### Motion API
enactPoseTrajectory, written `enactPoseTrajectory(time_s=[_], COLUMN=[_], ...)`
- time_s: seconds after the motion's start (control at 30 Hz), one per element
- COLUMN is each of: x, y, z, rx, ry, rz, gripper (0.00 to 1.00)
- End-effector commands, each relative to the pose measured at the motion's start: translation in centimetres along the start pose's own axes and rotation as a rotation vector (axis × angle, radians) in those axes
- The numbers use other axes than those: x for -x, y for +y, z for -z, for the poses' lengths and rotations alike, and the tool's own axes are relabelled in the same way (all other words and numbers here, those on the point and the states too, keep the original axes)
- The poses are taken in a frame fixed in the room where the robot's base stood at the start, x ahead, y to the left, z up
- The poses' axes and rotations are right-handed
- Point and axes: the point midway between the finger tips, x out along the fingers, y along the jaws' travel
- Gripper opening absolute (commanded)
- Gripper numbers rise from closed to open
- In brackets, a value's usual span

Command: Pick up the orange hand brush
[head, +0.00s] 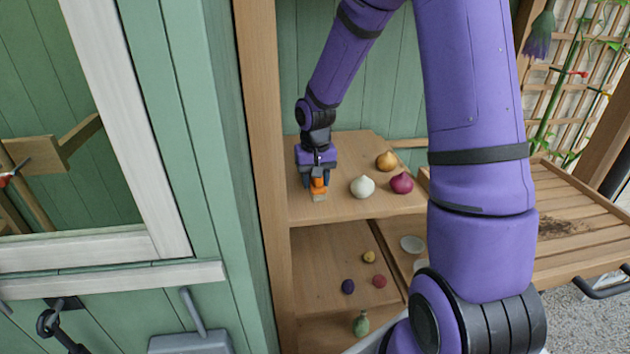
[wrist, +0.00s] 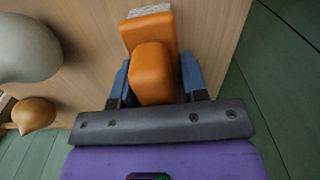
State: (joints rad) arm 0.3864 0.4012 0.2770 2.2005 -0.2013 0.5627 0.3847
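The orange hand brush (head: 319,187) is at the front left of the upper wooden shelf, with its pale bristles low down. In the wrist view the brush (wrist: 152,75) shows its orange block and raised handle, with a strip of pale bristles at the far end. My gripper (head: 318,180) points down over it. In the wrist view my gripper (wrist: 156,70) has one blue-grey finger on each side of the brush, very close to its sides. I cannot tell whether the fingers press on it or whether the bristles touch the shelf.
A white bulb (head: 362,187), a purple-red onion (head: 401,183) and a golden onion (head: 386,160) stand right of the brush on the shelf (head: 345,207). A wooden post (head: 262,150) is close on the left. Small round items lie on the lower shelf.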

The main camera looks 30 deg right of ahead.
Motion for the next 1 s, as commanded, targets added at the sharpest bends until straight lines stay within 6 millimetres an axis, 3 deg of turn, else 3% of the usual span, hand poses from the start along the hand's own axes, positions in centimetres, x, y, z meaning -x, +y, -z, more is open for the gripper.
enactPoseTrajectory(time_s=[0.37, 0.7, 1.0], x=[0.4, 3.9, 4.2], y=[0.0, 0.0, 1.0], z=[0.0, 0.1, -6.4], rx=[0.000, 0.000, 0.001], ry=[0.001, 0.004, 0.002], rz=[-0.001, 0.000, -0.001], gripper=[0.14, 0.14, 0.14])
